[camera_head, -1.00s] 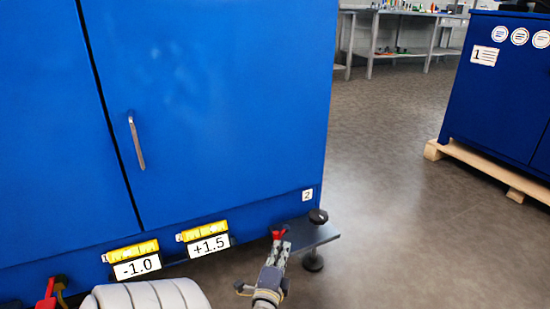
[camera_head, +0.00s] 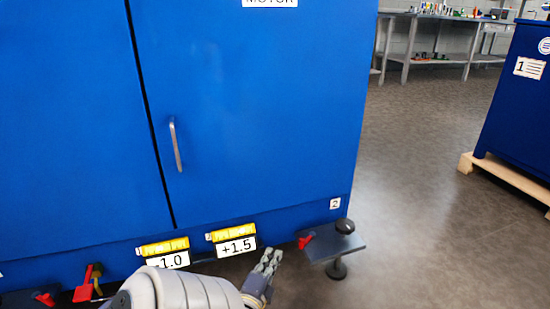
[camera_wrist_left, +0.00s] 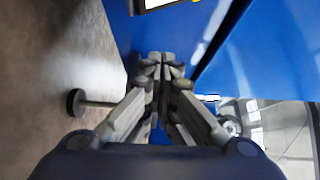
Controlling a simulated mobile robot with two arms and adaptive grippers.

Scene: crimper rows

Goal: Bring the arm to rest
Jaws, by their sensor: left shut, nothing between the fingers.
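My left gripper (camera_head: 271,258) is low in the head view, in front of the bottom edge of the blue cabinet (camera_head: 255,110). Its fingers are together with nothing between them. It points up and away, just left of the small dark shelf (camera_head: 333,246) at the cabinet's corner, apart from it in the picture. My grey left arm comes in from the lower left. In the left wrist view the closed fingertips (camera_wrist_left: 155,62) point toward the blue cabinet side. My right gripper is not in view.
A red clamp-like part (camera_head: 306,241) is at the shelf's left end, beside a black knob (camera_head: 345,226). Labels "-1.0" (camera_head: 168,260) and "+1.5" (camera_head: 237,247) sit along the cabinet's base. Red handles (camera_head: 84,285) are at lower left. Open floor (camera_head: 430,220) lies to the right.

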